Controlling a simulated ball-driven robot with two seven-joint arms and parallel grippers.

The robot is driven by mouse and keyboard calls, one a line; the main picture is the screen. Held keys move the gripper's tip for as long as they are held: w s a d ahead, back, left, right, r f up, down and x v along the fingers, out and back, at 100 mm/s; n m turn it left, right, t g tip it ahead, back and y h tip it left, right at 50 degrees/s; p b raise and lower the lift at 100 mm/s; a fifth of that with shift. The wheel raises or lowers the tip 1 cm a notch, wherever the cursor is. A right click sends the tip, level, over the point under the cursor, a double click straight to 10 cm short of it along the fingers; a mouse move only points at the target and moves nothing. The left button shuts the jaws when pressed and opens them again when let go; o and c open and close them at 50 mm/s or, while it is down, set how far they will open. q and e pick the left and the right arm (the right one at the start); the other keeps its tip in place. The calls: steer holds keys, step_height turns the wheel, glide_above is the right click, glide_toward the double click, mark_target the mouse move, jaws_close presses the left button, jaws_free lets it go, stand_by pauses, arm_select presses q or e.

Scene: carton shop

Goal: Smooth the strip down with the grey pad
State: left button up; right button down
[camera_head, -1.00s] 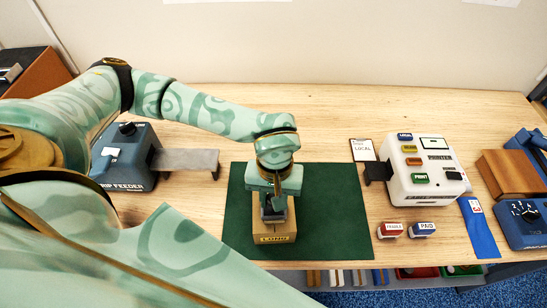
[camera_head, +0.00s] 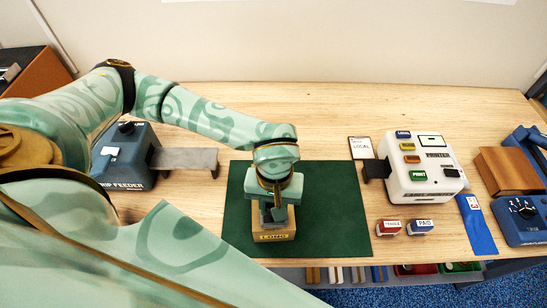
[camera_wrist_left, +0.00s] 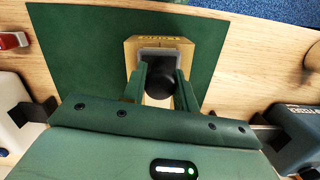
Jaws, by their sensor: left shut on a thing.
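A small tan carton (camera_head: 274,231) with a printed label on its front side stands on the green mat (camera_head: 335,215). My left gripper (camera_head: 276,208) is above it, pointing down. In the left wrist view, the gripper (camera_wrist_left: 161,88) is shut on the round black knob of the grey pad (camera_wrist_left: 168,54). The pad is over the top of the carton (camera_wrist_left: 187,48) and appears to rest on it. The strip cannot be made out; the pad and gripper cover much of the carton's top. My right gripper is not in view.
The blue strip feeder (camera_head: 124,165) with its grey shelf stands left of the mat. A white label printer (camera_head: 422,170) stands to the right, with two stamps (camera_head: 389,227) (camera_head: 421,227) before it. A wooden block (camera_head: 510,170) and blue device are far right. The mat around the carton is clear.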

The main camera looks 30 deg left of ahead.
arm_select(q)
steer(key=shift+r+p, duration=2.7)
steer(key=shift+r, duration=0.85)
steer(key=shift+f, duration=0.1)
